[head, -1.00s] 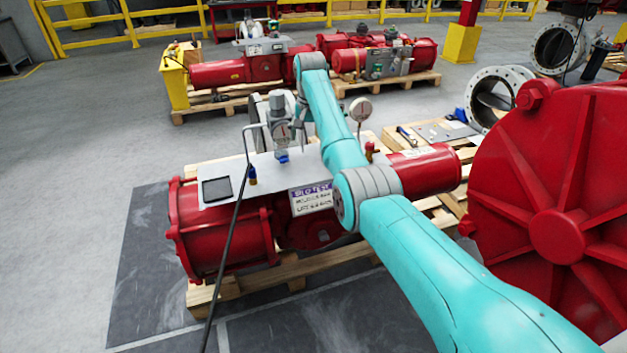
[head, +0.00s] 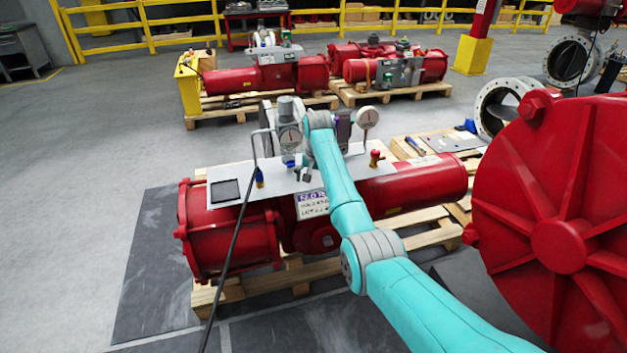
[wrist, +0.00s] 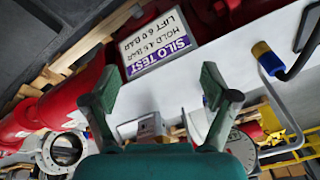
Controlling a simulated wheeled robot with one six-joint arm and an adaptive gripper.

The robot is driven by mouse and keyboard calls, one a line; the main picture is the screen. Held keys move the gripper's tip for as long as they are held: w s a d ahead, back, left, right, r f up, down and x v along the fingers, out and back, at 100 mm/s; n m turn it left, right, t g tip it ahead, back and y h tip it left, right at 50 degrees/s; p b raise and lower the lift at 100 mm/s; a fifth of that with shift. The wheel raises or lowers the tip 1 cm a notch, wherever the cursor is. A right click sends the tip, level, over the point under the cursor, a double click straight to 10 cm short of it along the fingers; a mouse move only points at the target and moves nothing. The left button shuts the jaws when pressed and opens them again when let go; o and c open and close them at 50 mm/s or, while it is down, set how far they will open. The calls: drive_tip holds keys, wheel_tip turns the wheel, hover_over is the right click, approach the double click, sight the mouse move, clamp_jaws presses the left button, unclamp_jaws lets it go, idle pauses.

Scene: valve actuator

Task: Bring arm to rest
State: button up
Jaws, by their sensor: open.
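My teal arm (head: 345,200) reaches from the lower right over the red valve actuator (head: 225,235), its far joint above the grey panel. In the wrist view my gripper (wrist: 160,88) is open, its two green-grey fingers spread with nothing between them. The actuator's white panel (wrist: 225,50) and its "SILO TEST" sign (wrist: 158,42) lie beyond the fingers, upside down in that view. The sign also shows in the head view (head: 313,205), left of my forearm. In the head view the fingers cannot be made out clearly.
A large red flanged cover (head: 560,235) is at the right. Another actuator (head: 235,80) sits on pallets behind. Grey floor (head: 90,150) at left is open.

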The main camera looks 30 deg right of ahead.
idle(0.4)
drive_tip(key=s+a+f+n+t, duration=0.1)
drive_tip(key=s+a+f, duration=0.2)
drive_tip(key=f, duration=0.4)
drive_tip(key=s+a+f+t, duration=0.1)
drive_tip(key=s+a+f, duration=0.2)
drive_tip(key=f, duration=0.4)
drive_tip(key=s+a+f+n+t, duration=0.1)
drive_tip(key=s+a+f, duration=0.15)
drive_tip(key=f, duration=0.55)
drive_tip(key=s+a+f+n+t, duration=0.1)
drive_tip(key=s+a+f, duration=0.4)
drive_tip(key=s, duration=0.5)
drive_tip(key=s+a+f+n+t, duration=0.15)
drive_tip(key=s+a+f, duration=0.25)
drive_tip(key=s, duration=0.6)
drive_tip(key=s+a+r+n+t, duration=0.1)
drive_tip(key=s+a+r+t, duration=0.15)
drive_tip(key=s, duration=0.85)
drive_tip(key=s+a+r+n+t, duration=0.1)
drive_tip(key=s+a+r, duration=0.3)
drive_tip(key=s, duration=0.7)
drive_tip(key=s+a+r+n+t, duration=0.1)
drive_tip(key=s+r, duration=0.7)
drive_tip(key=r, duration=0.3)
drive_tip(key=s+a+r+n+t, duration=0.1)
drive_tip(key=s+r+t, duration=0.1)
drive_tip(key=s+r, duration=0.6)
wheel_tip(320, 180, up, 4)
drive_tip(key=shift+y, duration=0.4)
